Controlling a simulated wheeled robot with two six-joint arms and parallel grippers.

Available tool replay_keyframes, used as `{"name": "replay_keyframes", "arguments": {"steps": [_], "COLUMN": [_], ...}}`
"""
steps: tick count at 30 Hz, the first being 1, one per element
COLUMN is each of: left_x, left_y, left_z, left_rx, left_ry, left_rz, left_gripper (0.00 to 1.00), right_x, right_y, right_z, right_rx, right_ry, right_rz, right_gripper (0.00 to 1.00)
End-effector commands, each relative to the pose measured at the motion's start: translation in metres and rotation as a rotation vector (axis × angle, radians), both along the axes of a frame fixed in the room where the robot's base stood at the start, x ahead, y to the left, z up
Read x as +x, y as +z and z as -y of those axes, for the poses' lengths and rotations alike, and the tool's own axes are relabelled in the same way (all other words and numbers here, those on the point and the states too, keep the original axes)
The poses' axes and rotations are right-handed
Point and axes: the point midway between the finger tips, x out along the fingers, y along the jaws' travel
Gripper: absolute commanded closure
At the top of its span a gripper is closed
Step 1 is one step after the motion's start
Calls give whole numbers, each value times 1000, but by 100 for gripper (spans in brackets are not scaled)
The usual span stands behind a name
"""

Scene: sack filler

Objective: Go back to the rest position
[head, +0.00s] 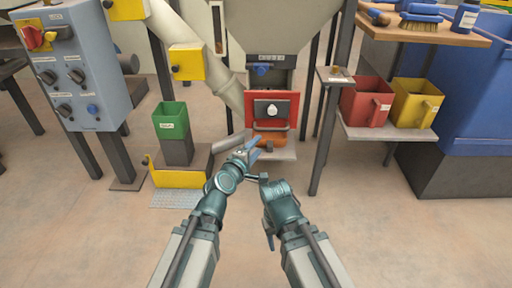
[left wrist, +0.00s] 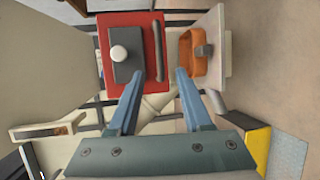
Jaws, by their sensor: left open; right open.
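My left gripper (head: 252,146) reaches forward in front of the sack filler's red panel (head: 286,106). In the left wrist view its two blue fingers (left wrist: 157,98) are spread apart with nothing held between them. The red panel also shows there (left wrist: 148,85), past the fingertips, with a white knob (left wrist: 118,53) on a dark plate. My right gripper (head: 270,238) is lower and closer to my body, folded inward, and open. Its fingers are small and partly hidden in the head view.
An orange object (head: 272,139) sits on the small shelf (head: 284,154) below the red panel, close to my left gripper. A green bin (head: 170,119) and control box (head: 76,75) stand left.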

Motion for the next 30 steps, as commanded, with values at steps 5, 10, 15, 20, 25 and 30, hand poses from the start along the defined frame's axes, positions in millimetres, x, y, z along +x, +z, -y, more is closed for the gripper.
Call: {"name": "replay_keyframes", "arguments": {"steps": [5,10,15,20,25,30], "left_x": [0,0,-6,-34,-80,-123], "left_y": [0,-1,-23,-85,-143,-171], "left_z": [0,0,1,-16,-63,-114], "left_rx": [0,3,171,585,953,1168], "left_ry": [0,-2,-90,-330,-596,-808], "left_rz": [0,-1,-37,-165,-354,-542], "left_gripper": [50,50,50,50,50,50], "right_x": [0,0,0,0,0,0], "right_y": [0,0,0,0,0,0], "right_z": [0,0,0,0,0,0], "right_rx": [0,0,0,0,0,0], "right_ry": [0,0,0,0,0,0], "right_rz": [0,0,0,0,0,0], "right_gripper": [50,50,50,50,50,50]}}
